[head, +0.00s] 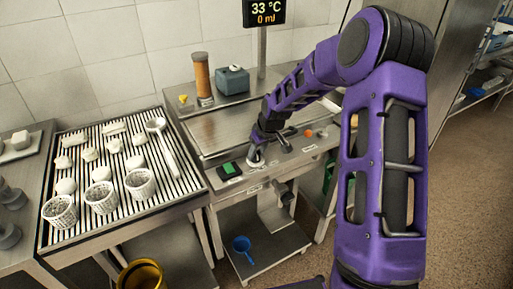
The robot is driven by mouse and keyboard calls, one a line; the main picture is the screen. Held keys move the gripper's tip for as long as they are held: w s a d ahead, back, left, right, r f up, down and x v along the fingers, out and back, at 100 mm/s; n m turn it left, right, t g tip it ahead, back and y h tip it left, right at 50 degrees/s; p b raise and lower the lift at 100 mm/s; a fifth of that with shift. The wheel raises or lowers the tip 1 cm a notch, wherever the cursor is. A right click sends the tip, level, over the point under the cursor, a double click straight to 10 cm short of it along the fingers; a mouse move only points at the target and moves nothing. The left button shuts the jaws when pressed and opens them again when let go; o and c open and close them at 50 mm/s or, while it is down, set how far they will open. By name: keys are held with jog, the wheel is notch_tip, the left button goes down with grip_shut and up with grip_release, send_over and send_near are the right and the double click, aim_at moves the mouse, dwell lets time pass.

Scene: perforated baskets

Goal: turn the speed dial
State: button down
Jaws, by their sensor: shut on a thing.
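My gripper (257,150) points down at the front control panel (270,168) of the steel machine. It is shut on the speed dial (256,163), a small pale knob just right of a green-lit display (230,170). My fingers and wrist cover much of the dial, so its mark and angle cannot be read. An orange button (308,133) sits farther right on the same panel.
A slatted rack (92,205) at left holds perforated baskets (60,212), white lumps and a ladle (163,142). An orange cylinder (202,75) and a grey-blue box (233,79) stand behind. A blue scoop (242,247) lies on the lower shelf.

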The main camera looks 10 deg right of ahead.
jog(key=shift+n+y+p, duration=0.3)
jog(key=shift+n, duration=0.3)
jog(key=shift+c, duration=2.4)
grip_release()
jog(key=shift+r, duration=0.1)
jog(key=p+v, duration=0.1)
jog(key=v, duration=1.6)
jog(key=shift+w+d, duration=0.1)
jog(key=shift+w, duration=0.05)
